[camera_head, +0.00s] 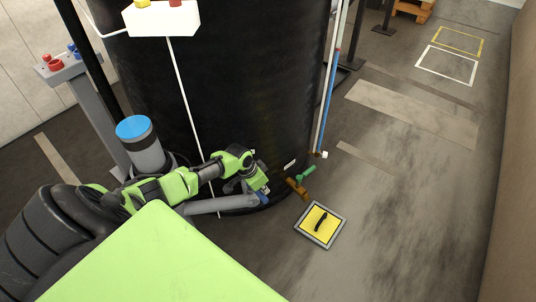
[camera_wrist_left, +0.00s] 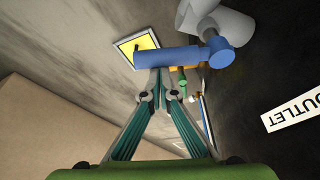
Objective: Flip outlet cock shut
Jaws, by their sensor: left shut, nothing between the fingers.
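A brass cock (camera_head: 297,187) with a green lever (camera_head: 306,173) sits low on the black tank's side. The lever slants up and to the right. It also shows small in the left wrist view (camera_wrist_left: 182,82), partly hidden behind a blue bar (camera_wrist_left: 170,57). A white label (camera_wrist_left: 295,107) reading OUTLET is on the tank. My left gripper (camera_head: 262,187) is left of the cock, close to the tank wall, apart from the green lever. In the left wrist view its fingers (camera_wrist_left: 162,92) are shut and empty; their tips meet near the blue bar, contact unclear. My right gripper is not in view.
The black tank (camera_head: 240,90) fills the middle. A grey pipe (camera_head: 225,204) with a blue end runs beside my left gripper. A yellow plate (camera_head: 318,224) with a black handle lies on the floor. A blue rod (camera_head: 328,100) stands along the tank. Floor to the right is clear.

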